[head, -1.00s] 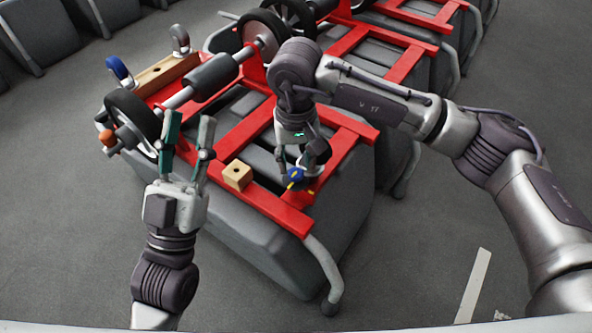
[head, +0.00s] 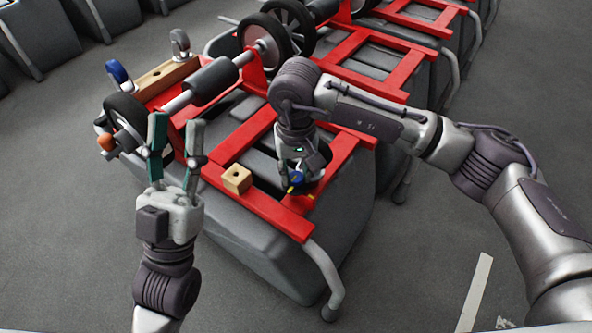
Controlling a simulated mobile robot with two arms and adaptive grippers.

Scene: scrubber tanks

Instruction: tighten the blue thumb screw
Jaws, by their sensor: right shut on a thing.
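The blue thumb screw (head: 296,180) is a small blue knob with yellow marks near it, at the corner of the red frame (head: 268,212). My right gripper (head: 300,180) points down over that corner and is shut on the thumb screw, hiding much of it. My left gripper (head: 174,150) is open and empty, its two fingers pointing up, left of a wooden block and well apart from the screw.
A wooden block (head: 237,178) with a hole sits on the red frame between my grippers. A grey roller (head: 212,82), black wheel (head: 126,120), orange knob (head: 106,140) and blue-topped part (head: 117,71) stand at the left. Grey floor lies open at the lower right.

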